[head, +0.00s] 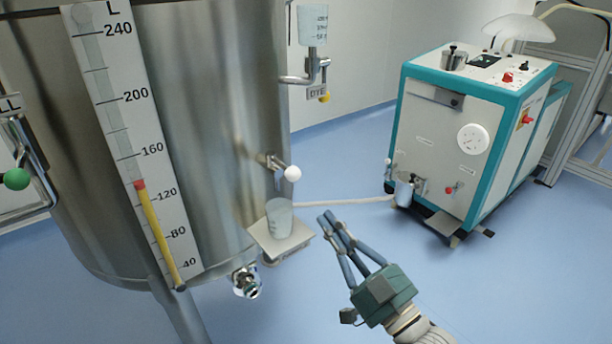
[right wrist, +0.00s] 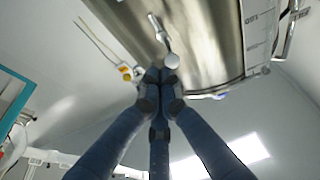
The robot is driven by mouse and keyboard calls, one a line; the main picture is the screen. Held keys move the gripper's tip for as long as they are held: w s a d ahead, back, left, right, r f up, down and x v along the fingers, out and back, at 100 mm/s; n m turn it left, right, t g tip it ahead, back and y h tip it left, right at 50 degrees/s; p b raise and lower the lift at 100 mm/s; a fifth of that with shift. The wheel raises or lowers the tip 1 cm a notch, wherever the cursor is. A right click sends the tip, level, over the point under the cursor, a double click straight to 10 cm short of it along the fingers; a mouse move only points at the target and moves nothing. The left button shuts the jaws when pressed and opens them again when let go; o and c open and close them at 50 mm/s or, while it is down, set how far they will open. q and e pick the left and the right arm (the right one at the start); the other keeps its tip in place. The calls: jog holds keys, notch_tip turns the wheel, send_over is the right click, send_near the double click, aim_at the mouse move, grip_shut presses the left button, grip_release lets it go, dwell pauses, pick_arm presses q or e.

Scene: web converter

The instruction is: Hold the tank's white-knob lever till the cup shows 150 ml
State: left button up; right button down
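The large steel tank (head: 215,120) fills the left of the head view. Its white-knob lever (head: 292,173) sticks out from the tank's right side; the white knob also shows in the right wrist view (right wrist: 172,61). A translucent cup (head: 279,220) stands upright on a small pale platform (head: 299,238) below the lever. Its fill level and markings are too small to read. My right gripper (head: 328,219) has its blue fingers together, with nothing between them. Its tips are to the lower right of the knob and apart from it in the head view. My left gripper is out of view.
A tall level scale (head: 130,110) with a yellow-red bar is on the tank. A green-knob lever (head: 17,179) is at the left; a DYE valve with a yellow knob (head: 324,98) is above right. A teal-edged machine (head: 440,140) stands at right. Blue floor (head: 340,170) lies between.

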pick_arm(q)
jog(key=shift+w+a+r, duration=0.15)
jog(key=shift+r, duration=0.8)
pick_arm(e)
notch_tip(320, 180, up, 8)
jog(key=s+t+y, duration=0.1)
jog(key=s+y, duration=0.1)
jog(key=shift+f+t, duration=0.15)
jog(key=shift+t, duration=0.25)
jog(key=shift+w, duration=0.1)
notch_tip(320, 180, up, 5)
send_over(292, 173)
jog(key=s+d, duration=0.2)
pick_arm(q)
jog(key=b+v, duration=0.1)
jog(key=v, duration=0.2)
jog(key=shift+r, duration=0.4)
pick_arm(e)
jog(key=f, duration=0.4)
jog(key=shift+w+a, duration=0.15)
jog(key=shift+w, duration=0.05)
